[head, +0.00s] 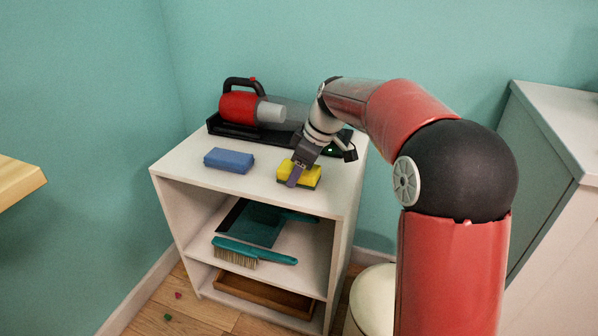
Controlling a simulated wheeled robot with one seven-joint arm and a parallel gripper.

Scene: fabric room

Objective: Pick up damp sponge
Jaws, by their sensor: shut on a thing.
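A yellow sponge with a dark green underside (312,175) is on the white shelf's top, near its right front. My gripper (296,177) reaches down to it from above and is shut on it. One finger covers part of the sponge's left side. I cannot tell whether the sponge touches the shelf top. A blue sponge-like block (229,160) lies flat on the shelf top to the left, apart from my gripper. Which of the two is damp does not show.
A red and black handheld vacuum (239,107) sits in a black tray behind. The white shelf unit (190,167) holds a teal dustpan (252,224), a teal brush (262,252) and a wooden tray (262,292) lower down.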

